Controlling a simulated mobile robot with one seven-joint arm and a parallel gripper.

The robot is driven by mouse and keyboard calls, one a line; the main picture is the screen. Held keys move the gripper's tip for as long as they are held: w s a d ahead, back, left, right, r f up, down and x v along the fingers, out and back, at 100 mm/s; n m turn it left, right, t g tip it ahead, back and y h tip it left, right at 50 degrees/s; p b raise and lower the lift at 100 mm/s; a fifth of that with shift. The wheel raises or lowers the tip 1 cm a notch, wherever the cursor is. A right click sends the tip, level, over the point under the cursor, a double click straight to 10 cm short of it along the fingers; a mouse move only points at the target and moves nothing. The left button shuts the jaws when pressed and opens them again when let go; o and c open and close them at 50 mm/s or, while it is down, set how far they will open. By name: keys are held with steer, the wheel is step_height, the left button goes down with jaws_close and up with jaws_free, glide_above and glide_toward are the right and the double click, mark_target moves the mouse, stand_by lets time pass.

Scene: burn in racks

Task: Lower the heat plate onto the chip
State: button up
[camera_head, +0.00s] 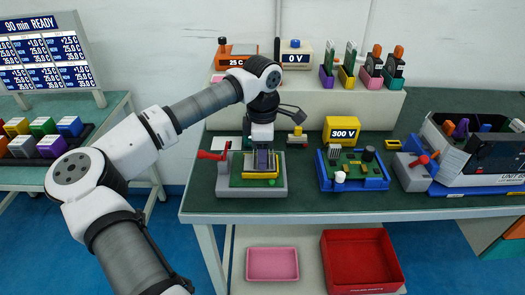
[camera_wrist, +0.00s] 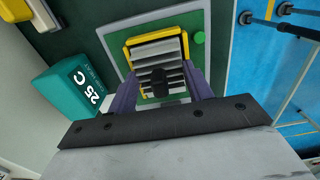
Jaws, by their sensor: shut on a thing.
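My gripper (camera_head: 263,160) points down over a grey fixture (camera_head: 222,190) with a green board and a red crank (camera_head: 211,155) on its left. In the wrist view its purple fingers (camera_wrist: 162,84) stand on either side of a finned grey block with a black knob, which I take to be the heat plate (camera_wrist: 158,55). The gripper is shut on it. A yellow frame (camera_wrist: 130,52) surrounds the finned block on the board; I cannot tell whether the block rests there or hangs just above. The chip is not visible, hidden beneath. A green round button (camera_wrist: 199,38) sits beside the frame.
A teal block marked 25 C (camera_wrist: 75,90) stands near the fixture. A shelf (camera_head: 390,105) runs behind. The front table edge is close to the fixture.

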steer(key=shift+f+b, duration=0.2)
steer(key=shift+b, duration=0.1)
stand_by(0.4)
steer(key=o, duration=1.2)
steer(key=shift+c, duration=0.2)
steer(key=shift+r, duration=0.15)
